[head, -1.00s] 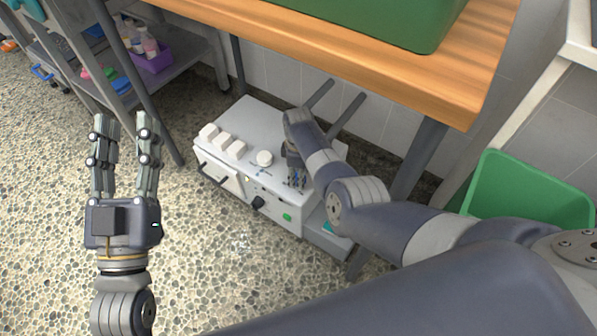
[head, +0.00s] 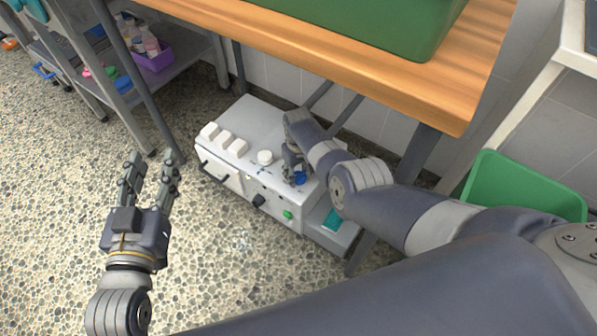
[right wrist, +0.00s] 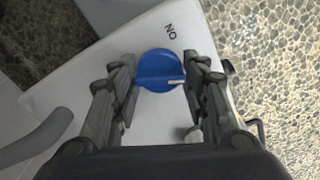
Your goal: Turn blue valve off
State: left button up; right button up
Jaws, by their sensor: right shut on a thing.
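The blue valve (head: 300,178) is a round knob on top of a white machine (head: 265,113) under the wooden table. In the right wrist view the blue valve (right wrist: 157,70) has a raised grip with a white mark at its right end, and "ON" is printed above and to its right. My right gripper (head: 292,168) is at the knob. Its fingers (right wrist: 160,66) stand on both sides of the knob and are shut on it. My left gripper (head: 151,165) is open and empty above the stone floor, left of the machine.
A white round knob (head: 265,157), several white blocks (head: 223,138) and a green button (head: 288,214) are on the machine. The wooden table (head: 300,55) overhangs it. A green bin (head: 520,185) stands at the right, a shelf cart (head: 185,75) at the back left. The front floor is clear.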

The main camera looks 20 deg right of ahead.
aim_at(299, 174)
pick_arm(q)
jog(key=shift+s+a+f+g, duration=0.1)
jog(key=shift+f+g, duration=0.2)
jog(key=shift+f, duration=0.2)
pick_arm(e)
jog(key=shift+m, duration=2.1)
jog(key=o, duration=1.1)
pick_arm(q)
jog(key=shift+f, duration=0.1)
pick_arm(e)
jog(key=shift+r, duration=0.15)
jog(key=shift+r, duration=5.85)
